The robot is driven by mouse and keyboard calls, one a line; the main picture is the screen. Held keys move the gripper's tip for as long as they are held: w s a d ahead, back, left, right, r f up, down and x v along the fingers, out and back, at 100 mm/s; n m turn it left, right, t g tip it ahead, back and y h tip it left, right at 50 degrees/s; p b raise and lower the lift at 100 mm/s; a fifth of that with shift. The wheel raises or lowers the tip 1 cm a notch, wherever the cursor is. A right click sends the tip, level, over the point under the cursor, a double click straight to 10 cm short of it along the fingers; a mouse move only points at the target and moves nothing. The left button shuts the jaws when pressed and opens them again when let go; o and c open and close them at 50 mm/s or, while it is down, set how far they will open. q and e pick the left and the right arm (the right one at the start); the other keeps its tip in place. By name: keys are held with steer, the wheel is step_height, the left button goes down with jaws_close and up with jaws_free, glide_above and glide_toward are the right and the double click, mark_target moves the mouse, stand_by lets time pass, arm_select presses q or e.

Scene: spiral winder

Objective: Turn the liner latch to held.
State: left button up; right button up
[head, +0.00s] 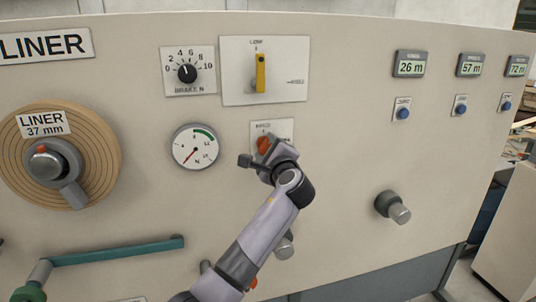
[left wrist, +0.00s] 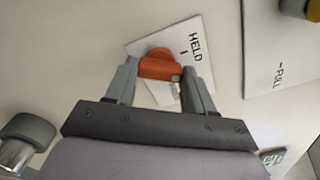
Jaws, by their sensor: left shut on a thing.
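The liner latch is an orange knob (head: 264,144) on a small white plate (head: 286,126) in the middle of the panel, below the yellow lever. In the left wrist view the orange knob (left wrist: 160,66) sits between my fingers, and the plate (left wrist: 202,72) reads HELD beside a short tick mark. My left gripper (head: 259,158) is at the plate, and in the left wrist view the gripper (left wrist: 160,80) is shut on the knob, one finger at each side. The fingers and hand hide part of the knob and plate, so I cannot tell its exact setting. My right gripper is not seen.
A yellow lever (head: 260,72) on a larger plate is just above. A brake dial (head: 187,73) and a gauge (head: 195,146) are to the left, with the liner roll (head: 104,153) farther left. A grey roller (head: 396,208) sticks out at the lower right.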

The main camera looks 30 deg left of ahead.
arm_select(q)
steer(key=n+b, duration=0.2)
steer(key=n, duration=0.2)
steer(key=shift+f+n+b, duration=0.15)
steer(key=shift+n+b, duration=0.2)
steer(key=shift+n, duration=0.05)
steer(key=shift+n+b, duration=0.4)
steer(key=shift+n, duration=0.4)
steer(key=o, duration=1)
steer(key=shift+o, duration=0.2)
steer(key=shift+s+d, duration=0.1)
steer(key=v, duration=0.7)
steer(key=shift+b, duration=0.4)
